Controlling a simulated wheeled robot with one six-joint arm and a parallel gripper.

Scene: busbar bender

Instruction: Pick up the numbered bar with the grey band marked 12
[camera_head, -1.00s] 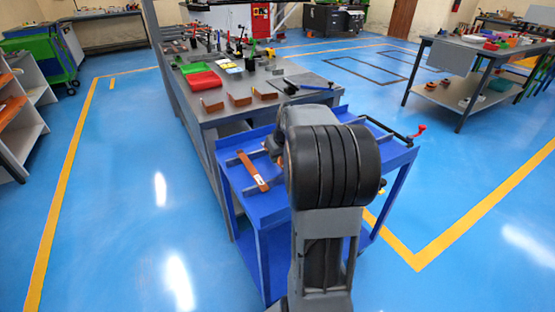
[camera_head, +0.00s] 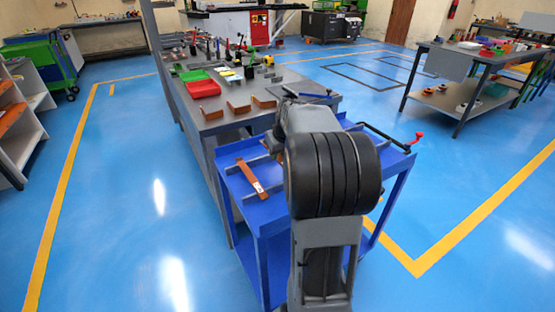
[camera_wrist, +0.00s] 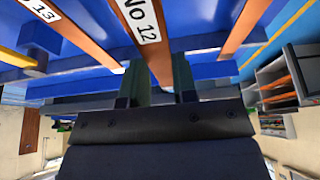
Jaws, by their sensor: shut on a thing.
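The bar marked No 12 (camera_wrist: 143,35) is orange-brown with a white label and runs up the middle of the wrist view. My gripper (camera_wrist: 160,82) is shut on this bar, with one dark green finger on each side of it. A bar marked 13 (camera_wrist: 62,28) lies to its left and another bar (camera_wrist: 243,28) to its right, its number not visible. In the head view my arm hides the gripper and the held bar. One labelled bar (camera_head: 252,178) shows on the blue cart (camera_head: 262,212), left of my arm; its number is too small to read.
A grey workbench (camera_head: 222,125) with a red tray (camera_head: 203,89), a green tray (camera_head: 193,75) and several brown angled pieces stands behind the cart. A red-knobbed handle (camera_head: 418,137) is at the cart's right edge.

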